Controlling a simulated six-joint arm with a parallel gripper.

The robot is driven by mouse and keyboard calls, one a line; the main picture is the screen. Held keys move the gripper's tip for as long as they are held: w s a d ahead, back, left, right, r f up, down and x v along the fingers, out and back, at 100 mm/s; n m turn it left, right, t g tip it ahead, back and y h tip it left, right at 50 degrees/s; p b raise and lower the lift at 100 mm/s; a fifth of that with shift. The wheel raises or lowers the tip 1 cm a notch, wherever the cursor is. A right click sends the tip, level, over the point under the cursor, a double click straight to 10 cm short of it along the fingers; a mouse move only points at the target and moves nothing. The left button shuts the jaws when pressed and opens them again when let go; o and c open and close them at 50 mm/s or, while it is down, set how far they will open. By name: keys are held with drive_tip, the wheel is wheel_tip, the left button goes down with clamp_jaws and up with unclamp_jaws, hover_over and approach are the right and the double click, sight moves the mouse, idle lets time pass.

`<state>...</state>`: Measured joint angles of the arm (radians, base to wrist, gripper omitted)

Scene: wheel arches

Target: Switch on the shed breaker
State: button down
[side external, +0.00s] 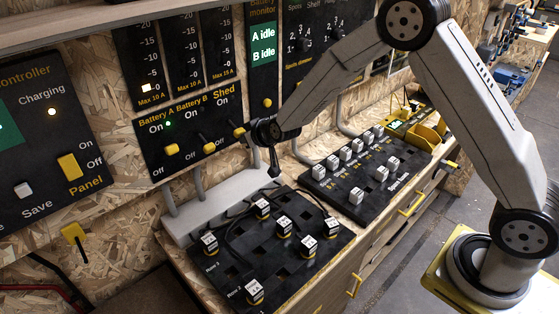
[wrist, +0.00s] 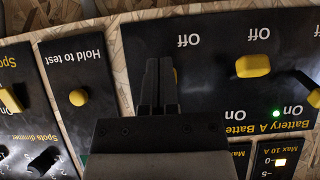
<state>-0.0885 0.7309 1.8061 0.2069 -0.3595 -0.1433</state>
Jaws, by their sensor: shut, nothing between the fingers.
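The breaker panel (side external: 190,170) has yellow levers under Battery A, Battery B and Shed. The Shed lever (side external: 239,132) sits low, beside its Off label. Battery B's lever (side external: 209,147) is likewise low. Battery A's lever (side external: 171,149) is higher, with a green light lit by it. My gripper (side external: 249,131) is shut and empty, pointing at the panel right at the Shed lever.
The battery monitor panel with a yellow Hold to test knob (wrist: 78,97) is close to my fingers. Battery B's lever (wrist: 252,65) is on their other side. Below, a black board (side external: 280,262) with white-topped plugs and cables and another switch board (side external: 335,190) lie on the bench.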

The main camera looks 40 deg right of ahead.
sight(239, 129)
drive_tip(key=shift+w+r, duration=0.15)
drive_tip(key=shift+r, duration=0.5)
drive_tip(key=shift+w+r, duration=0.15)
drive_tip(key=shift+r, duration=1.25)
drive_tip(key=shift+s+f, duration=0.15)
drive_tip(key=shift+s, duration=0.1)
drive_tip(key=shift+s+f, duration=0.5)
drive_tip(key=shift+s, duration=0.2)
drive_tip(key=shift+s+f, duration=0.45)
drive_tip(key=shift+s, duration=0.2)
drive_tip(key=shift+s, duration=0.1)
drive_tip(key=v, duration=0.7)
drive_tip(key=shift+f, duration=0.1)
drive_tip(key=s+d+f+g, duration=0.1)
drive_tip(key=s+g, duration=0.3)
drive_tip(key=s, duration=0.7)
drive_tip(key=s+d+f+g, duration=0.2)
drive_tip(key=s+d+g, duration=0.1)
drive_tip(key=s, duration=0.8)
drive_tip(key=shift+s+f+g, duration=0.15)
drive_tip(key=shift+s+g, duration=0.25)
drive_tip(key=shift+g, duration=0.3)
